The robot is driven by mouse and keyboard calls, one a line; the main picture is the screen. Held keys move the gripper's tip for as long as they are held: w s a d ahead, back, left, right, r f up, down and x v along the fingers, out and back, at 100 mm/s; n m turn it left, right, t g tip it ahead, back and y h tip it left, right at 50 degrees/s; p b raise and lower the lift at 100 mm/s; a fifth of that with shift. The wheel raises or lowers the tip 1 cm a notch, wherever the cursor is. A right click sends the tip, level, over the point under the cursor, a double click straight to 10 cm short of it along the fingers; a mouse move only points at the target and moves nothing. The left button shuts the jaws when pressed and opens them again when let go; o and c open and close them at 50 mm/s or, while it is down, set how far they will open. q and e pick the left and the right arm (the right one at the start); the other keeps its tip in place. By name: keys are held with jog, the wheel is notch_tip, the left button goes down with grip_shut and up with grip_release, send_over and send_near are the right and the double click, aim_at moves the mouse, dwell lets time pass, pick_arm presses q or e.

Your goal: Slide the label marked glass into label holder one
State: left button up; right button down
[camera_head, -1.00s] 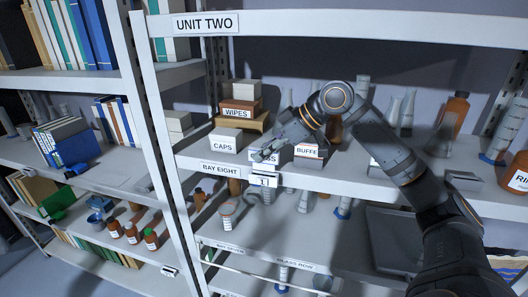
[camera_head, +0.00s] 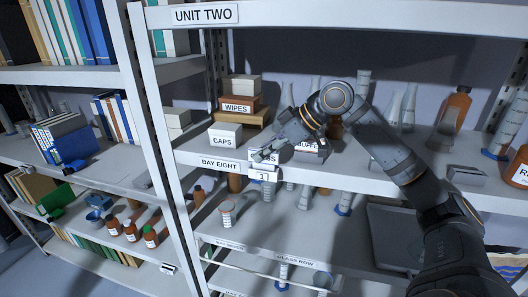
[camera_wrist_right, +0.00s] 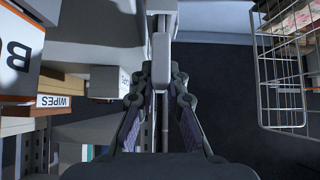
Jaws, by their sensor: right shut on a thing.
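My right gripper (camera_head: 262,153) is at the front edge of the bay eight shelf, shut on a small white label (camera_head: 274,162). Only the end of its printed word shows, reading like "SS"; the fingers hide the rest. Label holder one (camera_head: 263,176), marked "1", is on the shelf edge directly below the label. The label's lower edge is close to the holder; I cannot tell whether it is inside. In the right wrist view the fingers (camera_wrist_right: 161,75) close on a narrow pale piece seen edge-on. My left gripper is not in view.
The CAPS box (camera_head: 225,138) and WIPES box (camera_head: 239,104) stand left of the gripper. A small box (camera_head: 310,151) is close on its right. Glassware and an amber bottle (camera_head: 455,110) stand farther right. A wire basket (camera_wrist_right: 285,65) shows in the wrist view.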

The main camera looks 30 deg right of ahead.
jog(key=shift+f+b, duration=0.8)
jog(key=shift+f, duration=0.1)
jog(key=c, duration=1.3)
grip_release()
jog(key=shift+o, duration=0.5)
jog(key=o, duration=0.4)
jog(key=shift+r, duration=0.1)
jog(key=shift+b+v, duration=0.75)
jog(key=shift+v, duration=0.55)
jog(key=shift+b+v, duration=0.5)
jog(key=shift+v, duration=1.2)
